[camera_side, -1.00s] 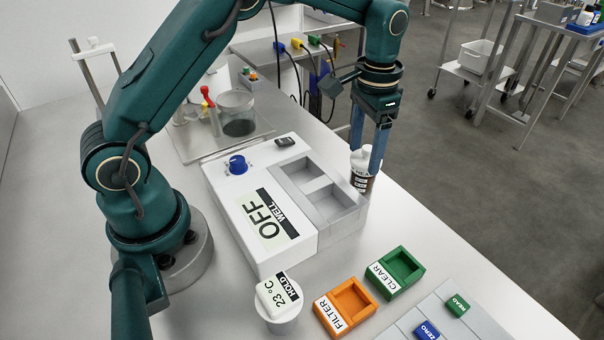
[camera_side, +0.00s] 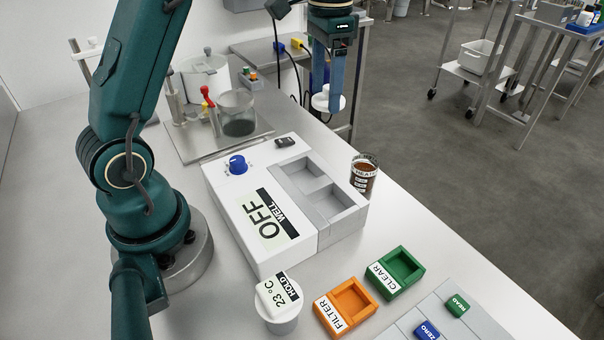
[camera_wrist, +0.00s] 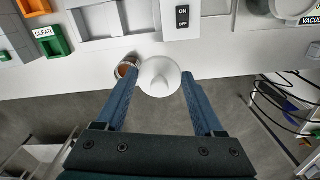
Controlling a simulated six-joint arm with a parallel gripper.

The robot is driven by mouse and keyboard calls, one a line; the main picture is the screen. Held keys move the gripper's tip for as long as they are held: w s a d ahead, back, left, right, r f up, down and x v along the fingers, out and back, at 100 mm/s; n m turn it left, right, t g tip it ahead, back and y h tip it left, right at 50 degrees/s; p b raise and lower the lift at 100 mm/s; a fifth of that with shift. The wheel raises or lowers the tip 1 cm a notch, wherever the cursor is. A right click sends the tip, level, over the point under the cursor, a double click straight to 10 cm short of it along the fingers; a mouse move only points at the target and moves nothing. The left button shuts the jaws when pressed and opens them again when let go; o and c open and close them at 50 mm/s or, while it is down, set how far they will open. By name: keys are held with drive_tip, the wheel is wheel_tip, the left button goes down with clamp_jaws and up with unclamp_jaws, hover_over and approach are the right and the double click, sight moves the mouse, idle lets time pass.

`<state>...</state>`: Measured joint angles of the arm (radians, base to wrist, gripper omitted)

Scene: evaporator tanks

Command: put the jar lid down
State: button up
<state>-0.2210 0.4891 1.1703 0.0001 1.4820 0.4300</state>
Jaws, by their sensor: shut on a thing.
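The jar (camera_side: 364,177) stands uncovered on the bench by the right edge, with brown contents and a label. In the wrist view the jar (camera_wrist: 126,68) shows just left of the lid, partly hidden by a finger.
A white unit (camera_side: 262,215) reading OFF, with grey wells, stands left of the jar. Orange FILTER (camera_side: 345,305) and green CLEAR (camera_side: 395,272) trays lie nearer. A metal plate (camera_side: 180,150) with a glass vessel (camera_side: 238,115) is behind. The bench's right edge is close to the jar.

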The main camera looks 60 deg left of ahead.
drive_tip(key=s+a+f, duration=0.3)
drive_tip(key=a+f, duration=0.1)
drive_tip(key=a, duration=0.8)
hover_over(328, 156)
drive_tip(key=shift+m, duration=0.3)
wheel_tip(328, 156, down, 7)
drive_tip(key=shift+f, duration=2.05)
drive_tip(key=shift+f, duration=0.1)
drive_tip(key=o, duration=1.3)
